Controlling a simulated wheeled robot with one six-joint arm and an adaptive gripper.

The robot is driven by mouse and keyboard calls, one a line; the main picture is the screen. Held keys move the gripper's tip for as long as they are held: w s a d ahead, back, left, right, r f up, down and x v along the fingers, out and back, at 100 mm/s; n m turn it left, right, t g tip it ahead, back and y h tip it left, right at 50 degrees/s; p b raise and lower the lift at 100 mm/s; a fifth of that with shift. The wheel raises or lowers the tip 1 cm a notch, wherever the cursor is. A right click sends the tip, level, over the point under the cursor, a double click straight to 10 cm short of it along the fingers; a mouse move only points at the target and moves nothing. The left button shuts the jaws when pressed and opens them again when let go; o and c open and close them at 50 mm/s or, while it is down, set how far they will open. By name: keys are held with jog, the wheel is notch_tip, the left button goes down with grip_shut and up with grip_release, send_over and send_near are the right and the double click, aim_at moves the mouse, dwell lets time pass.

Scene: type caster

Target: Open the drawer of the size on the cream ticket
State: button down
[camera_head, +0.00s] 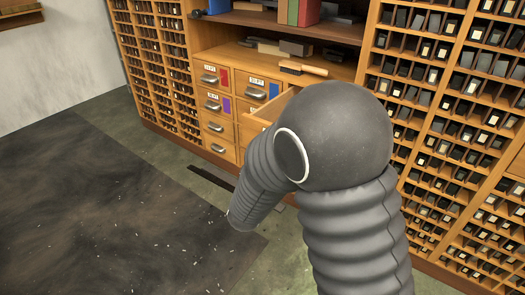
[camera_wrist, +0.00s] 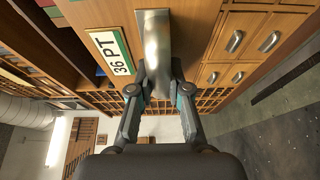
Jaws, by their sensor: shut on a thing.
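In the wrist view my gripper (camera_wrist: 158,84) is shut on the metal handle (camera_wrist: 154,40) of a wooden drawer. The drawer's label (camera_wrist: 111,52) has a green border and reads 36 PT. In the head view a drawer (camera_head: 262,114) in the right column juts out from the cabinet, partly open. My arm covers its front and handle there, and hides my gripper. I cannot make out a cream ticket in either view.
Shut drawers with cup handles (camera_head: 214,105) stand left of the open one. A wooden-handled brush (camera_head: 302,68) lies on the shelf above. Racks of small cubbies (camera_head: 450,110) flank the drawers. A dark mat (camera_head: 110,200) covers the floor at left.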

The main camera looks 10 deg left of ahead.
jog(key=shift+f, duration=0.1)
jog(key=c, duration=1.1)
grip_release()
jog(key=s+a, duration=0.1)
jog(key=s, duration=1)
jog(key=shift+s+a, duration=0.15)
jog(key=shift+s, duration=0.25)
